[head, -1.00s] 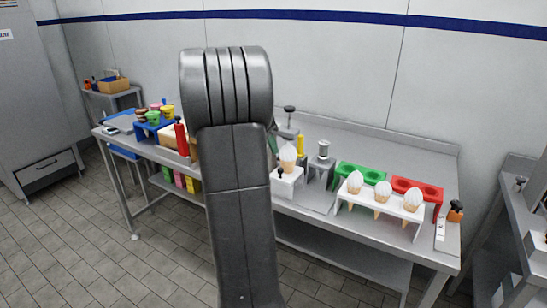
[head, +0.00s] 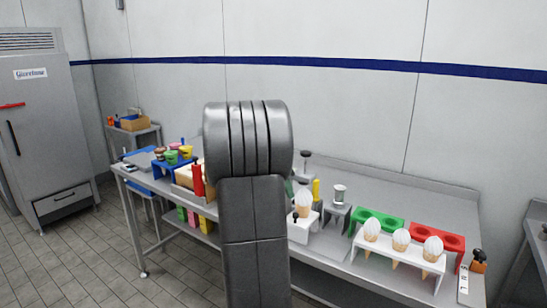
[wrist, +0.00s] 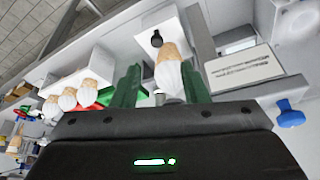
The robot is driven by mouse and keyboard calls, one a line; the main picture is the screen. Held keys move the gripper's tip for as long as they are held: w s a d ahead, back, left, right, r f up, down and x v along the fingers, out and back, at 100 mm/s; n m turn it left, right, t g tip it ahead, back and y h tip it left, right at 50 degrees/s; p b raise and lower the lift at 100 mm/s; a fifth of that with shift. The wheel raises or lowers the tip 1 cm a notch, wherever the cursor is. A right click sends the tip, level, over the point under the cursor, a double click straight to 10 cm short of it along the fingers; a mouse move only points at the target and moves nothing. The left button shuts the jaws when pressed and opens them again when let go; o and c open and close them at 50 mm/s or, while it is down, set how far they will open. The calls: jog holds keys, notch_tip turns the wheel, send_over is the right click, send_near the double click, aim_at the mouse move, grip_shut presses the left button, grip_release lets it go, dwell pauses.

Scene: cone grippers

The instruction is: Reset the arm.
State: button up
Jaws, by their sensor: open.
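My gripper (wrist: 162,88) shows in the wrist view with its two green fingers apart. A white-topped cone (wrist: 170,75) appears between the fingers; I cannot tell how near it is, and I see no grip on it. In the head view this cone (head: 303,203) stands in a small white stand (head: 300,229) with a black knob. My grey arm (head: 251,200) rises in the middle of the head view and hides nearly all of the gripper and part of the table.
The steel table (head: 390,189) runs along the wall. A white rack (head: 407,254) holds three cones beside green (head: 378,222) and red (head: 437,238) holders. A blue stand with cups (head: 172,165) and a red bottle (head: 197,180) are left of my arm. Tiled floor lies clear in front.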

aim_at(297, 214)
jog(key=x, duration=1)
jog(key=shift+f, duration=0.15)
jog(key=shift+s+d, duration=0.3)
jog(key=shift+d, duration=0.15)
jog(key=shift+f, duration=0.1)
